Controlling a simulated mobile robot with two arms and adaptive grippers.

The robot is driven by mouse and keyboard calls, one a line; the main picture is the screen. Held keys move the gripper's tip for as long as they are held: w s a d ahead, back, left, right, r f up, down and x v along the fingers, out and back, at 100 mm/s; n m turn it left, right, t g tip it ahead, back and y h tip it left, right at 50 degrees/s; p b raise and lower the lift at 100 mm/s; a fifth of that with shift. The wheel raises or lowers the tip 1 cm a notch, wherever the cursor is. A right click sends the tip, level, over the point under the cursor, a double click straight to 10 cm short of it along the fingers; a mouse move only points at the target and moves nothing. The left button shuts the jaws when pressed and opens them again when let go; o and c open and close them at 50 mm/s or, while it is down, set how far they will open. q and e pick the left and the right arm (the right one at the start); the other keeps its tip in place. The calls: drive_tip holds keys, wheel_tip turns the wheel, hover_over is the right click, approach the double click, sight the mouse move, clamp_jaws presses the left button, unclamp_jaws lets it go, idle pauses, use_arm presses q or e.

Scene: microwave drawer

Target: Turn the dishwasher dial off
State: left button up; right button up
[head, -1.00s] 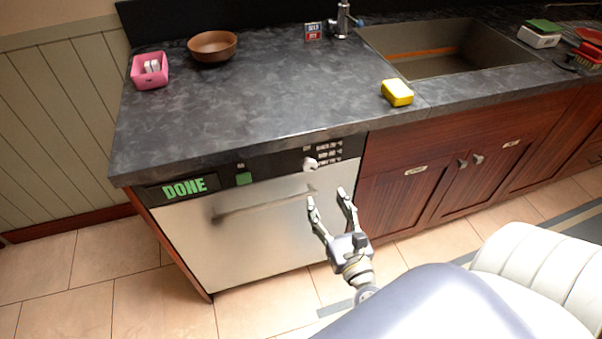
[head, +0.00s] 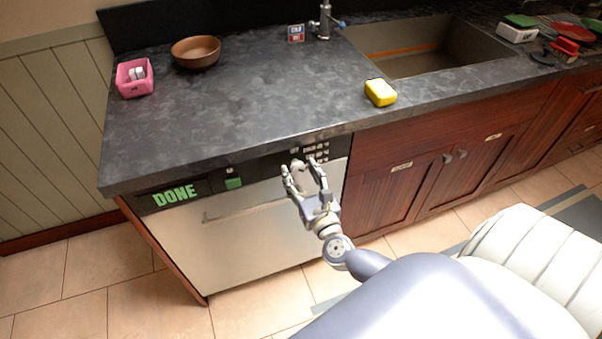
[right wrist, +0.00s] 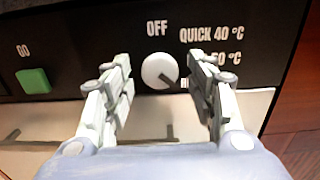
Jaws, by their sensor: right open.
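The dishwasher (head: 240,235) has a silver door and a black panel, with a lit "DONE" display (head: 175,194) at left. Its round white dial (right wrist: 160,70) sits on the panel below the word "OFF". The dial's dark mark points to the lower right, away from "OFF". My right gripper (head: 301,170) is open in front of the dial, which also shows between the fingertips in the head view (head: 298,164). In the right wrist view the fingers stand either side of the dial, apart from it. My left gripper is not in view.
A green button (right wrist: 33,81) sits left of the dial, and a door handle (head: 240,211) runs below. The dark counter (head: 240,110) overhangs above and holds a yellow sponge (head: 380,92), a brown bowl (head: 196,51) and a pink box (head: 134,77).

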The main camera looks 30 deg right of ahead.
drive_tip(key=c, duration=1)
